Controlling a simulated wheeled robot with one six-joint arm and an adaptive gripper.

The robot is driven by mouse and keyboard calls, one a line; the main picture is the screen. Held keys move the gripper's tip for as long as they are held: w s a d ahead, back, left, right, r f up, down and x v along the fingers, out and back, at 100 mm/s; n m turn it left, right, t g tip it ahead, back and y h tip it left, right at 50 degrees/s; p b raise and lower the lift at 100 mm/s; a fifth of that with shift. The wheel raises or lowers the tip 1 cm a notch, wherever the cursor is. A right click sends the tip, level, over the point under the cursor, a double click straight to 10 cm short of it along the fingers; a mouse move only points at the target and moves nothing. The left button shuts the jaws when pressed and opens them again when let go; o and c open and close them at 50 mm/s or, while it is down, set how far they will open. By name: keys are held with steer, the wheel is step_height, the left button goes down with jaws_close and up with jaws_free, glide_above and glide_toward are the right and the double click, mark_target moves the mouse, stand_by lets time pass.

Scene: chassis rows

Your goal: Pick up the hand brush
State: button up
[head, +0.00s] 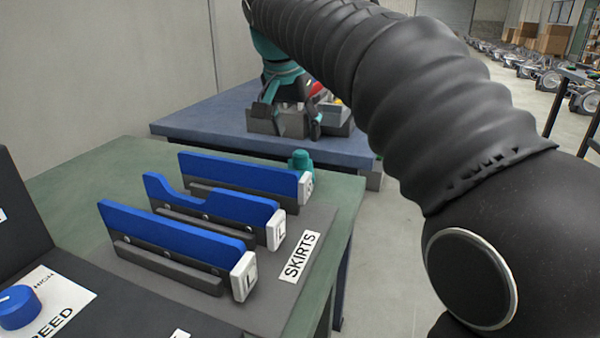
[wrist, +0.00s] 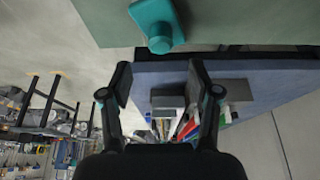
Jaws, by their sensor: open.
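My gripper (head: 290,120) is open over the blue-topped table (head: 200,118) at the back. In the wrist view its two dark fingers (wrist: 160,78) stand wide apart with nothing held between them. Beyond them, grey bins (wrist: 168,101) hold several narrow items (wrist: 187,127) in red, white and other colours. In the head view my gripper and arm cover much of these bins, with bits of red and yellow showing. I cannot make out which item is the hand brush; it is hidden or too small to tell.
A green table (head: 80,172) stands in front with blue skirts (head: 225,207) in a dark rack and a teal knobbed object (head: 301,162), also in the wrist view (wrist: 157,24). A dark panel with a blue knob (head: 18,307) is at left. Open floor lies to the right.

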mark_target(300, 152)
steer(key=shift+b+x, duration=0.35)
steer(key=shift+x, duration=3.5)
steer(key=shift+s+a+f, duration=0.1)
steer(key=shift+s, duration=0.05)
steer(key=shift+c, duration=0.3)
jaws_close()
